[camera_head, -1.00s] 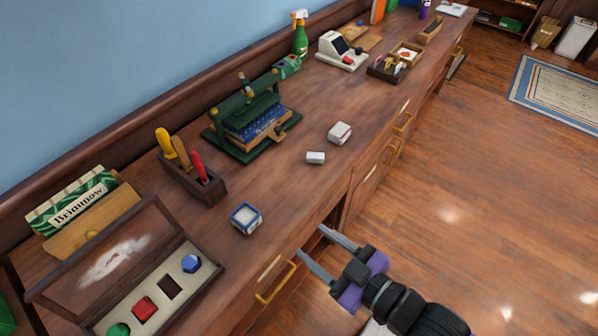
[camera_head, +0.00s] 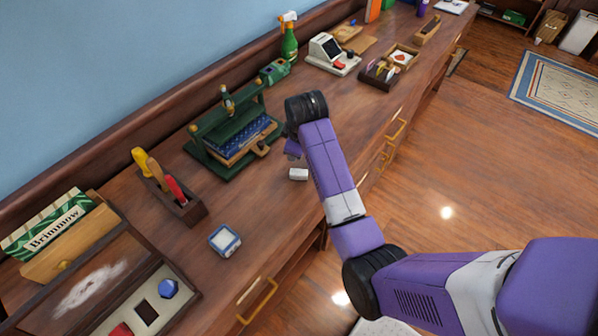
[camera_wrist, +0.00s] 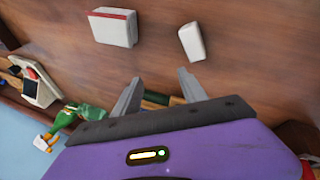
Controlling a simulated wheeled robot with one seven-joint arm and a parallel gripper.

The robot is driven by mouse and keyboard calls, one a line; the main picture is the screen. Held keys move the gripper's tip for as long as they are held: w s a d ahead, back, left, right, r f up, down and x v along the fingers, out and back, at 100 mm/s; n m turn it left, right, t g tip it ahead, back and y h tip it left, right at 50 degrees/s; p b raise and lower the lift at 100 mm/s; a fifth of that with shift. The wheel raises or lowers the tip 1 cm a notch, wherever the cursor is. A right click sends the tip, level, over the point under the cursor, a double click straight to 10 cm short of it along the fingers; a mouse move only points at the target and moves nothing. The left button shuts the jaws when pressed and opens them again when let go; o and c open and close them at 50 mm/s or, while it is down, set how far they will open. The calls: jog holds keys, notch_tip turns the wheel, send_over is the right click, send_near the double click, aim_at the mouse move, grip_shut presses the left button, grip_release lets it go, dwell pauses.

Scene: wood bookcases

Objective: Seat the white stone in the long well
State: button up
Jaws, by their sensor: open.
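A small plain white block (camera_head: 298,174), which looks like the white stone, lies on the wood counter. It also shows in the wrist view (camera_wrist: 191,41), just beyond my fingertips. A tray (camera_head: 183,318) at the lower left has a blue stone (camera_head: 168,288), a red stone (camera_head: 121,330) and an empty dark rectangular well (camera_head: 146,312) between them. My gripper (camera_wrist: 162,78) is open and empty, apart from the block. In the head view my arm mostly hides it.
A red-and-white block (camera_wrist: 113,27) lies beside the white one, hidden by my arm in the head view. A blue-edged white box (camera_head: 225,240) stands nearer the tray. A green press (camera_head: 232,140) and a tool holder (camera_head: 180,205) stand behind. Open counter lies between.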

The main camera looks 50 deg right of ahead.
aim_at(299, 172)
jog(key=s+a+r+n+g+y, duration=0.1)
jog(key=g, duration=0.1)
jog(key=s+a+r+n+g+y, duration=0.1)
jog(key=s, duration=0.1)
jog(key=shift+a+r+g+y, duration=0.15)
jog(key=shift+a+g+y, duration=0.25)
jog(key=shift+a, duration=0.1)
notch_tip(299, 172, down, 3)
jog(key=shift+s+r+n, duration=0.15)
jog(key=shift+r+n, duration=0.05)
jog(key=shift+n, duration=0.1)
jog(key=shift+f+p, duration=0.55)
jog(key=shift+f, duration=1.95)
grip_shut()
